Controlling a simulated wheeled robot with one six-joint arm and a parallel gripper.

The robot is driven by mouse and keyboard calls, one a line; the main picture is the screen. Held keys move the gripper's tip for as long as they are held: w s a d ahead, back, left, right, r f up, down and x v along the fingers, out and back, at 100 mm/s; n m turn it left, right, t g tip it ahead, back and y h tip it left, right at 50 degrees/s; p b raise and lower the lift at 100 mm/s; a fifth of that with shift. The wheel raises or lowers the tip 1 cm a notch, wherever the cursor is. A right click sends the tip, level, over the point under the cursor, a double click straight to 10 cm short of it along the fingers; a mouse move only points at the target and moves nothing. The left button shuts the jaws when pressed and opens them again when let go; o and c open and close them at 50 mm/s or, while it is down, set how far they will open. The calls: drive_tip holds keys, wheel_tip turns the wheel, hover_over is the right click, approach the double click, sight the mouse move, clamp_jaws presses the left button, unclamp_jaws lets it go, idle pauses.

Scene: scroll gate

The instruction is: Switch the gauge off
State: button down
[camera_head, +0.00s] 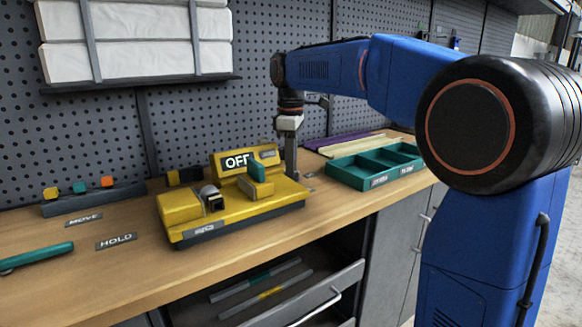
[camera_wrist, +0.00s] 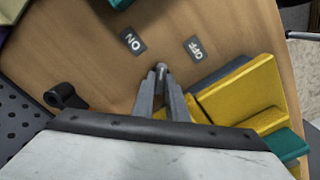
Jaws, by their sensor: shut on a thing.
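The yellow gauge (camera_head: 182,208) sits on the wooden bench, with a sign (camera_head: 237,160) reading OFF and a teal upright piece on it. Its yellow body also shows at the right of the wrist view (camera_wrist: 240,95). My gripper (camera_head: 291,170) reaches down at the gauge's far right end, its tips partly hidden there. In the wrist view my gripper (camera_wrist: 161,80) is shut on a small grey round-ended lever (camera_wrist: 161,68). The lever end lies roughly midway between the ON label (camera_wrist: 132,41) and the OFF label (camera_wrist: 194,48), just below both.
A teal divided tray (camera_head: 375,165) stands right of the gauge. MOVE (camera_head: 84,219) and HOLD (camera_head: 116,240) labels and a teal bar (camera_head: 38,256) lie at left. A rack with coloured blocks (camera_head: 93,197) is by the pegboard. A black knob-like part (camera_wrist: 65,97) is left of my gripper.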

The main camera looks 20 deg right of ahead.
drive_tip(key=m, duration=0.4)
drive_tip(key=shift+m, duration=0.3)
drive_tip(key=m, duration=0.4)
drive_tip(key=shift+m, duration=0.3)
drive_tip(key=c, duration=1.8)
unclamp_jaws()
drive_tip(key=shift+o, duration=0.2)
wheel_tip(320, 180, up, 17)
drive_tip(key=shift+r, duration=0.2)
